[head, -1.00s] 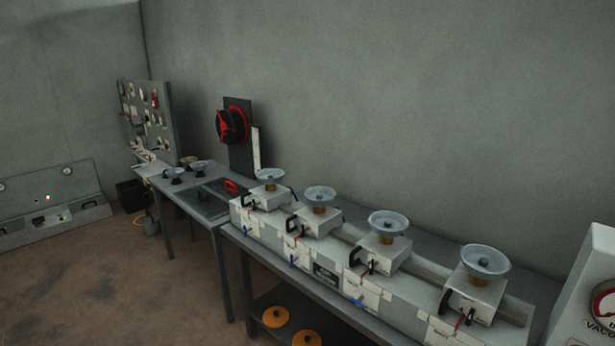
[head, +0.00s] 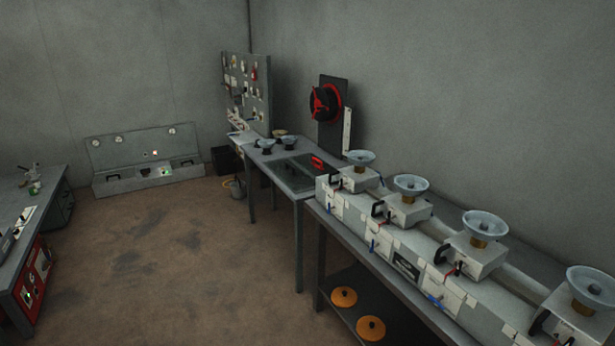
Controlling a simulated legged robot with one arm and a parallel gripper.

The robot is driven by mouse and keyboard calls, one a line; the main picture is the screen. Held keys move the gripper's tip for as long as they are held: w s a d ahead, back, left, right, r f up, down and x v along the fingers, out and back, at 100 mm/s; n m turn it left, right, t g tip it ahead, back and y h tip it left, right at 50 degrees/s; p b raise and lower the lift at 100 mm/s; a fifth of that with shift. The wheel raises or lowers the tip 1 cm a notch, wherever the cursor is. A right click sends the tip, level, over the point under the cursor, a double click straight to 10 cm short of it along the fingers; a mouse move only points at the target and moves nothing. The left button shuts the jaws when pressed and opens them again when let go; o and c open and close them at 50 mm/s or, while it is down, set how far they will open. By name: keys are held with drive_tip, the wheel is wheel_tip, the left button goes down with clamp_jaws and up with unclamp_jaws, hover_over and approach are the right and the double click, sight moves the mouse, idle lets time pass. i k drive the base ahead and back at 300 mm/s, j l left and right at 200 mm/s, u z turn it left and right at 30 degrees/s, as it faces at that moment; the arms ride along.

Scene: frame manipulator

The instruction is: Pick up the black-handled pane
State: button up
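I cannot make out a separate black-handled pane. A dark flat panel (head: 299,176) lies on the grey table at the centre, with a red handle (head: 318,162) at its far right side; I cannot tell whether there is a second pane there. Black handles show on the fronts of the white boxes on the right bench, such as this black handle (head: 379,209) and a nearer black handle (head: 445,250). My gripper is not in view.
A long bench unit (head: 407,264) with several dish-topped boxes fills the right. Orange discs (head: 344,297) lie on its lower shelf. A tool panel (head: 247,92) stands at the back, and a workbench (head: 40,220) stands at left. The brown floor (head: 165,245) between is open.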

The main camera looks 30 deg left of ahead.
sight(295, 178)
drive_tip(key=i+j+u, duration=0.35)
drive_tip(key=j, duration=0.25)
drive_tip(key=i+j+u, duration=0.75)
drive_tip(key=i+j, duration=0.2)
drive_tip(key=i+j+u, duration=0.2)
drive_tip(key=i+u, duration=0.2)
drive_tip(key=i, duration=0.15)
drive_tip(key=i+j+u, duration=0.1)
drive_tip(key=i+u, duration=0.25)
drive_tip(key=i, duration=0.2)
drive_tip(key=i+z, duration=0.35)
drive_tip(key=i, duration=0.15)
drive_tip(key=i+j+z, duration=0.35)
drive_tip(key=i, duration=0.2)
drive_tip(key=i+j+z, duration=0.25)
drive_tip(key=i+z, duration=0.15)
drive_tip(key=i+j+z, duration=0.1)
drive_tip(key=i+z, duration=0.2)
drive_tip(key=z, duration=0.15)
drive_tip(key=i+j+z, duration=0.25)
drive_tip(key=z, duration=0.2)
drive_tip(key=i+j+z, duration=0.3)
drive_tip(key=z, duration=0.15)
drive_tip(key=i+j+z, duration=0.2)
drive_tip(key=j+z, duration=0.25)
